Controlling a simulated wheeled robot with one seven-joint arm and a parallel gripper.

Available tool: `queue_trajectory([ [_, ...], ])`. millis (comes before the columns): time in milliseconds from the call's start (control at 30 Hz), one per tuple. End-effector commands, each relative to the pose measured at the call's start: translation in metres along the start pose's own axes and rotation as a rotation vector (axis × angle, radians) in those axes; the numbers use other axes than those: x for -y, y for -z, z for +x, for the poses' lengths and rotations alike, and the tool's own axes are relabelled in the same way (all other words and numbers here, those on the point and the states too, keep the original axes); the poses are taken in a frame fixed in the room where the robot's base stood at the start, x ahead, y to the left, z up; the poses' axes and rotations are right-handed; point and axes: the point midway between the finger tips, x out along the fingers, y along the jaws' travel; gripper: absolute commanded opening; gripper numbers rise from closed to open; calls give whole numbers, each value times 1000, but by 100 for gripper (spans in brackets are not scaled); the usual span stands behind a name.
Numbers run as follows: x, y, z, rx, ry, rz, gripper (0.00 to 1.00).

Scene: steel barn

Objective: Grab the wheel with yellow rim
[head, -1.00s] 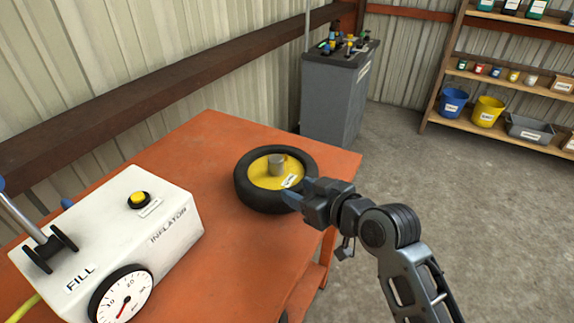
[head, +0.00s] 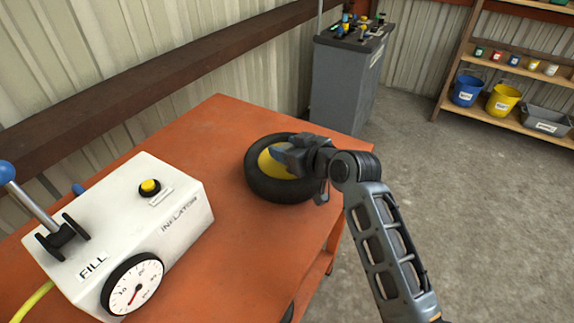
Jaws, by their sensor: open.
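The wheel with the yellow rim (head: 266,163) lies flat on the orange workbench (head: 225,125), near its right edge. Its black tyre (head: 262,187) shows around the left and front. My gripper (head: 284,156) is over the wheel's hub, coming in from the right. It is open, and its fingers cover the hub and the right part of the rim. Whether the fingers touch the hub cannot be seen.
A white inflator box (head: 120,235) with a gauge, yellow button and lever stands on the bench at left. A grey cabinet (head: 342,85) stands behind the bench. Shelves with a blue bucket (head: 466,91) and yellow bucket (head: 503,101) are at right. The floor between is clear.

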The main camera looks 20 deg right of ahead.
Motion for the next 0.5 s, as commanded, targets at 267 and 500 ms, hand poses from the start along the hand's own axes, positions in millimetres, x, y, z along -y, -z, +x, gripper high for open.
queue_trajectory([
  [267,0,0,2,-1,0,0,49],
  [500,0,0,2,-1,0,0,26],
])
